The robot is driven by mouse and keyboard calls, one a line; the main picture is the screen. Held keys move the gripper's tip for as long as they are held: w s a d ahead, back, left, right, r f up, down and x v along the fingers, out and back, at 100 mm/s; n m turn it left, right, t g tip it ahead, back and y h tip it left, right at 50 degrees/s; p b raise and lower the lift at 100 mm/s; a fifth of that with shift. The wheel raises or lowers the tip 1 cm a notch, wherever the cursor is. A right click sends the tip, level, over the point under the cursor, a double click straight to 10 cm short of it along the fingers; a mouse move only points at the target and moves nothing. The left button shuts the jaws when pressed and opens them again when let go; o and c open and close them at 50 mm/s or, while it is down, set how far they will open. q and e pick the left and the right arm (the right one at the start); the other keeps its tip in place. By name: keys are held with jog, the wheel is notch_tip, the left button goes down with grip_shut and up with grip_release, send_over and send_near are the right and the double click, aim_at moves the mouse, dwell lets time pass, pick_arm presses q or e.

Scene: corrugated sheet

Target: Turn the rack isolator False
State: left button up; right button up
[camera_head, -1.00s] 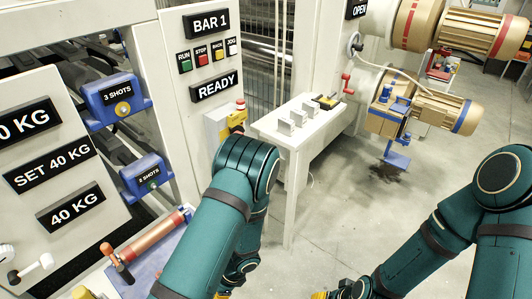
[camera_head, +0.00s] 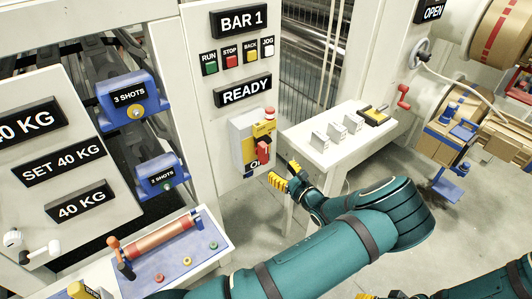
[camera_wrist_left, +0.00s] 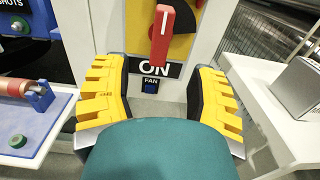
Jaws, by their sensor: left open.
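The rack isolator is a grey box (camera_head: 240,132) on the white post, with a yellow plate and a red handle (camera_head: 263,152). In the left wrist view the red handle (camera_wrist_left: 161,35) hangs nearly upright, pointing down at an "ON" label (camera_wrist_left: 155,70). My left gripper (camera_head: 286,176) is open and empty, just below and to the right of the box in the head view. In the left wrist view its two yellow-padded fingers (camera_wrist_left: 159,72) are spread below the handle, apart from it.
A small blue "FAN" button (camera_wrist_left: 151,87) sits under the ON label. A white side table (camera_head: 345,125) with small metal blocks stands close to the right. A bench with a blue mat (camera_head: 165,270) is at lower left. Push buttons (camera_head: 231,61) are above the isolator.

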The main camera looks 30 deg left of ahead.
aim_at(266, 156)
pick_arm(q)
jog(key=x, duration=1)
jog(key=shift+w+a+b, duration=0.1)
jog(key=shift+a+b, duration=0.05)
jog(key=shift+b, duration=0.2)
jog(key=shift+c, duration=0.4)
grip_shut()
